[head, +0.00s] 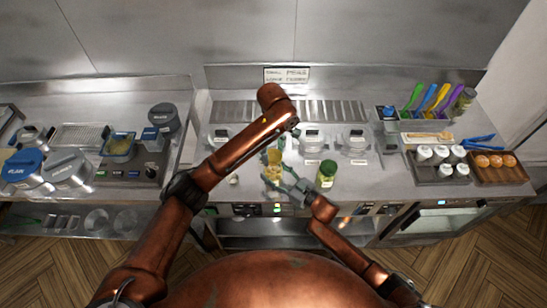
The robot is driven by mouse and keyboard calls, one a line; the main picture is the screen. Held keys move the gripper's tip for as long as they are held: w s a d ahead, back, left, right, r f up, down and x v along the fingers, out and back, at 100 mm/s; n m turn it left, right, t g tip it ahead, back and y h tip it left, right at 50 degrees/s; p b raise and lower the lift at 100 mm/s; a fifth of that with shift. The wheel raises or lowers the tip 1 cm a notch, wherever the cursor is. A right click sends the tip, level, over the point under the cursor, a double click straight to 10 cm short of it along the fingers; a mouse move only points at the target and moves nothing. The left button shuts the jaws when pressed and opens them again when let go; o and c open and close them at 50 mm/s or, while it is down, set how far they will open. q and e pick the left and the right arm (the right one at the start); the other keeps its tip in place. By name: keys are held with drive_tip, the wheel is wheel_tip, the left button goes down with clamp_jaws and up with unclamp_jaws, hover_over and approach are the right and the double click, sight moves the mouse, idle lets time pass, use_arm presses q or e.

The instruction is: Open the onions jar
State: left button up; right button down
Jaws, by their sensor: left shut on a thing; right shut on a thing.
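A small glass jar (271,174) with pale yellowish contents is at the middle front of the counter; its label cannot be read. My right gripper (284,180) is shut on this jar from its right side. My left gripper (277,148) comes down from above and is shut at the jar's yellowish top (274,157). The arm and fingers partly hide the jar, and I cannot tell whether the top is still seated on it. A second jar with a green lid (327,168) stands upright to the right, apart from both grippers.
Several lidded steel containers sit behind the jar, one of them here (354,139). A tray of white-capped bottles (424,153) and a wooden tray of buns (509,175) are at right. Fryer baskets and blue-lidded containers (22,166) crowd the left counter.

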drive_tip(key=c, duration=0.7)
unclamp_jaws()
drive_tip(key=shift+o, duration=0.2)
